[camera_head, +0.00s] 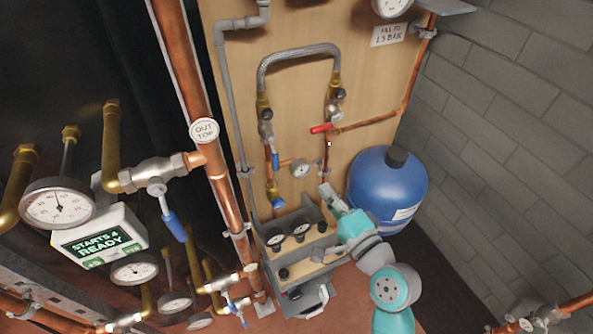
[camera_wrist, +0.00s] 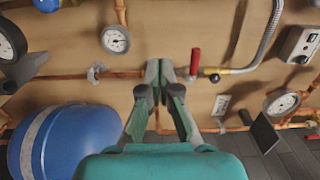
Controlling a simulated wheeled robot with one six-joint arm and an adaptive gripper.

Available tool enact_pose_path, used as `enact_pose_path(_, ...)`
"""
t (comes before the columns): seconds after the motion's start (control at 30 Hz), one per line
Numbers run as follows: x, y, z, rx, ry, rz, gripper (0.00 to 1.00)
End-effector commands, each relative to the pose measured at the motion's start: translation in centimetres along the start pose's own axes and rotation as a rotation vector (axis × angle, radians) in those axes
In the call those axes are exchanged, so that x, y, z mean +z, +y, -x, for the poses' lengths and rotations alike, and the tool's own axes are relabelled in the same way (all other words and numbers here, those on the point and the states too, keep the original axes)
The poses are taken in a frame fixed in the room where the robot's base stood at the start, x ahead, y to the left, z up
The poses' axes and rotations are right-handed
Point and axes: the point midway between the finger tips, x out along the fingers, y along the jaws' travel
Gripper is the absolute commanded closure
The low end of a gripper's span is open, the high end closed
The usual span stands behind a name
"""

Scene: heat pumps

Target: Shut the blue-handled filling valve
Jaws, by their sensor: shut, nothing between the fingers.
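The filling valve's blue handle (camera_head: 275,158) hangs down, roughly along its vertical copper pipe, below the left end of the braided hose (camera_head: 300,53) in the head view. My gripper (camera_head: 327,191) is shut and empty, below and to the right of that handle and apart from it. In the wrist view my gripper's fingertips (camera_wrist: 166,68) meet in front of a copper pipe, beside the red handle (camera_wrist: 195,62). I cannot make out the blue filling handle in the wrist view. The red handle (camera_head: 321,128) sticks out sideways at the right end of the hose.
A small gauge (camera_head: 300,168) sits between the two pipes. A blue knob (camera_head: 278,203) is lower on the left pipe. A blue vessel (camera_head: 387,185) stands right of my gripper. A grey unit with dials (camera_head: 290,238) is below. Another blue lever (camera_head: 174,226) hangs at the left.

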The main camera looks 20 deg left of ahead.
Motion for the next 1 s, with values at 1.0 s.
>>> enact_pose_path(1.0,3.8,0.0,-10.8,0.000,-0.001,0.001,1.00)
